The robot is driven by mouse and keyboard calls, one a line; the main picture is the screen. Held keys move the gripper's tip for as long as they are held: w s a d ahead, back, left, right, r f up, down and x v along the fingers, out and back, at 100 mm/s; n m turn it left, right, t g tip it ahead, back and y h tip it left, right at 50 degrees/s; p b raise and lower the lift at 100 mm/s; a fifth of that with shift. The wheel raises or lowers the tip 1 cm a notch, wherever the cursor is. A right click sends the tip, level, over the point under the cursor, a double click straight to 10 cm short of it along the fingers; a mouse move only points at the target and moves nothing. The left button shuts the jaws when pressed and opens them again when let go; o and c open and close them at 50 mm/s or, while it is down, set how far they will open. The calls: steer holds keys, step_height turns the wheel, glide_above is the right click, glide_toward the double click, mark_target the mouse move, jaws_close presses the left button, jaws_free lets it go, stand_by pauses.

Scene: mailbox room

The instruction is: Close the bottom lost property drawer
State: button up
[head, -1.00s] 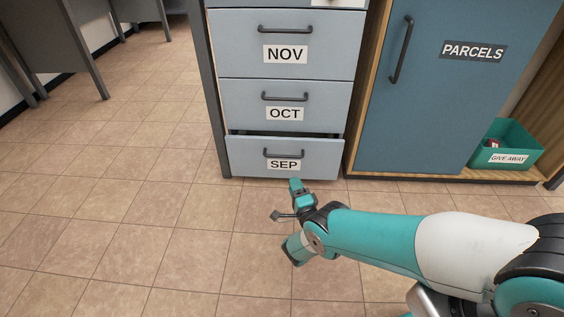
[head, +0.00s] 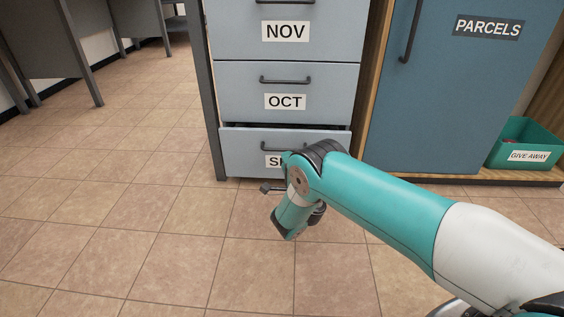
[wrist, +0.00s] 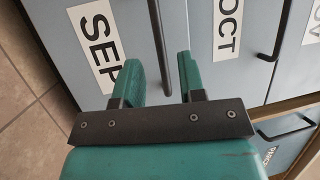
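The bottom drawer, labelled SEP (head: 238,158), stands slightly pulled out, with a dark gap along its top edge. My arm hides part of its front and label in the head view. In the wrist view, its SEP label (wrist: 97,40) is at the upper left and its dark bar handle (wrist: 160,40) runs between my fingers as seen. My gripper (wrist: 163,78) is open and empty, pointing at the drawer front. I cannot tell how near it is or whether it touches.
The OCT drawer (head: 235,92) and NOV drawer (head: 233,30) above are shut. To the right stand the blue PARCELS door (head: 430,110) and a green GIVE AWAY bin (head: 528,158). Tiled floor (head: 120,220) to the left is clear. Grey desks (head: 75,40) stand at the back left.

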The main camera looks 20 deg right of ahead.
mark_target(282, 150)
steer(key=shift+b+x, duration=0.9)
steer(key=shift+x, duration=2)
jaws_close()
